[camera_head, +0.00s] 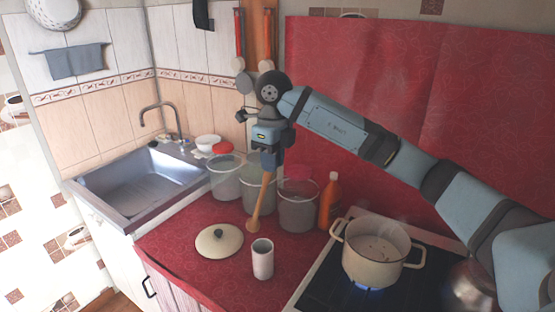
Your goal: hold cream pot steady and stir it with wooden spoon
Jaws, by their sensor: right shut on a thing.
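The cream pot (373,262) stands upright on the stove at the lower right, its lid off, with something in it and a blue flame under it. My right gripper (268,166) is shut on the wooden spoon (261,205). The spoon hangs head down over the red counter, left of the pot and apart from it. Whether the spoon's head touches the counter, I cannot tell. My left gripper is not in view.
A cream lid (219,241) and a pale cup (262,259) are on the red counter (180,250). Several clear containers (298,212) and an orange bottle (329,201) stand behind. A metal pot (468,288) is right of the cream pot. The sink (140,184) is at left.

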